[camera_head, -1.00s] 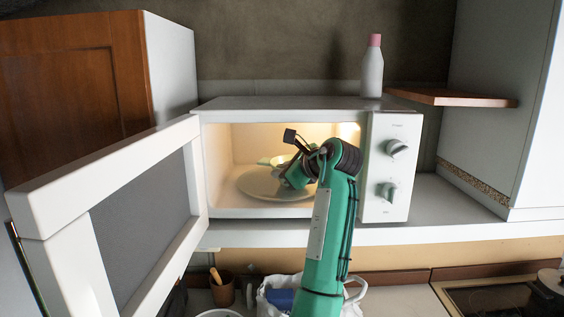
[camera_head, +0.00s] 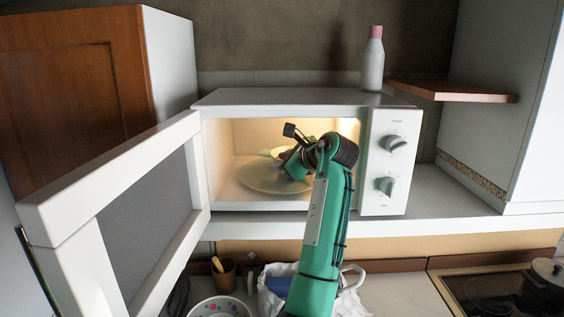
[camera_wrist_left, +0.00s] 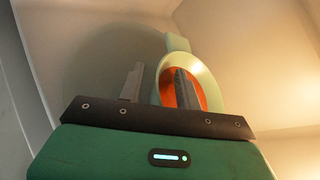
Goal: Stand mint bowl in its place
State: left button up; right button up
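The mint bowl (camera_head: 279,152) shows as a small pale shape inside the lit microwave (camera_head: 285,97), near the back of the round plate (camera_head: 265,180), partly hidden by my left gripper (camera_head: 292,160). In the left wrist view the bowl (camera_wrist_left: 206,72) has a pale mint rim, an orange inside and a tab-like part at its edge. My left gripper (camera_wrist_left: 160,78) has its fingers apart. The near bowl wall seems to lie between them, with one finger over the orange inside; I cannot tell whether they touch it. My right gripper is in neither view.
The microwave door (camera_head: 125,200) stands open at the left. A white bottle (camera_head: 373,60) with a pink cap stands on the microwave. Below are a patterned bowl (camera_head: 220,308), a brown cup (camera_head: 224,275), a white bag and a hob with a pot (camera_head: 547,280).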

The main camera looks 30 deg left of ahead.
pick_arm(q)
jog(key=shift+r, duration=0.1)
jog(key=shift+s+d+r+b, duration=0.1)
jog(key=shift+s+d+b, duration=0.05)
jog(key=shift+d+b, duration=0.35)
jog(key=b+v, duration=0.5)
jog(key=v, duration=0.6)
jog(key=shift+r, duration=0.2)
jog(key=shift+f, duration=0.1)
